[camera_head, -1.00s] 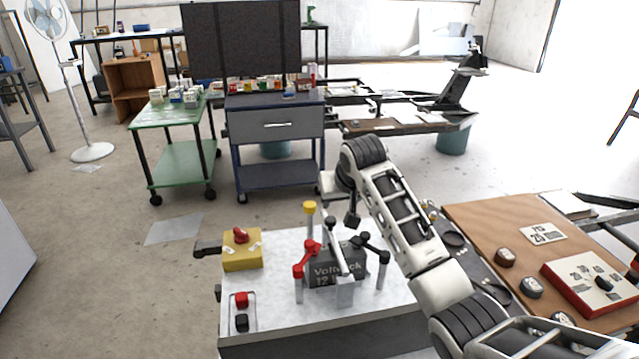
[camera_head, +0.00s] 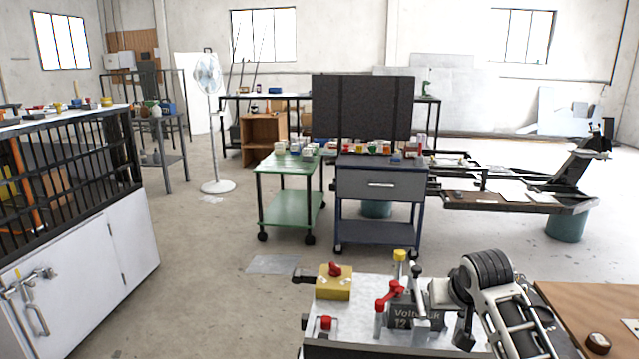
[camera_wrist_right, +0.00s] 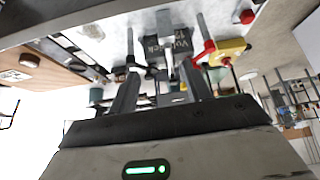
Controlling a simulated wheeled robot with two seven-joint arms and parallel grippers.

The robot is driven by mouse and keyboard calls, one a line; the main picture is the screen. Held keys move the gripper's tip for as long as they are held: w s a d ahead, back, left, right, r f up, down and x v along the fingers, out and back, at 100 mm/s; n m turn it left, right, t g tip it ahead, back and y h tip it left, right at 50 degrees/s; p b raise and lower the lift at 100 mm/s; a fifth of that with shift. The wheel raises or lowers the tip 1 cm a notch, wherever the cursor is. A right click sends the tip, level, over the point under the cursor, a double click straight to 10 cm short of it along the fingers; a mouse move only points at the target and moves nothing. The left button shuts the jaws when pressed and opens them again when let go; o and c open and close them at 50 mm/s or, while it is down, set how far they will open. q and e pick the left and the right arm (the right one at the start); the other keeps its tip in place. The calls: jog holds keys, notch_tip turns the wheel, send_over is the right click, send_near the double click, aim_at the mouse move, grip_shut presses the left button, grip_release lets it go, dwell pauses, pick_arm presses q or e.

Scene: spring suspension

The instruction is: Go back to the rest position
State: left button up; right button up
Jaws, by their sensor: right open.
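My right arm comes in from the lower right in the head view, and its gripper (camera_head: 464,328) hangs over the right part of the metal-topped bench (camera_head: 352,330). In the right wrist view the two dark fingers of the gripper (camera_wrist_right: 160,82) stand apart with nothing held between them. Beyond them is the dark battery block (camera_wrist_right: 178,45) with its lettering; it also shows in the head view (camera_head: 401,313), partly cut off. Red-handled and black-handled clamps stand around it. My left gripper is out of view.
A yellow box with a red knob (camera_head: 334,283) sits at the bench's left. A brown board (camera_head: 585,310) lies at the right. A green cart (camera_head: 288,168) and a blue drawer cart (camera_head: 379,184) stand behind. A barred cabinet (camera_head: 75,230) is at the left; open floor lies between.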

jog(key=shift+n, duration=0.3)
jog(key=s+f, duration=0.1)
jog(key=f, duration=0.1)
jog(key=s+a+f, duration=0.1)
jog(key=s, duration=0.1)
jog(key=shift+f, duration=0.35)
jog(key=s+a+f+n+g, duration=0.15)
jog(key=s+f, duration=0.45)
jog(key=s, duration=0.6)
jog(key=s+a+n+g+y, duration=0.1)
jog(key=s+a+g, duration=0.15)
jog(key=s, duration=1.85)
jog(key=w+a+f+t+y, duration=0.2)
jog(key=w+a+f+t, duration=0.3)
jog(key=w+f+t, duration=0.1)
jog(key=shift+w+a+f+n+t+y, duration=0.2)
jog(key=shift+a+f+n+t+y, duration=0.15)
jog(key=shift+t, duration=0.55)
jog(key=shift+r, duration=0.1)
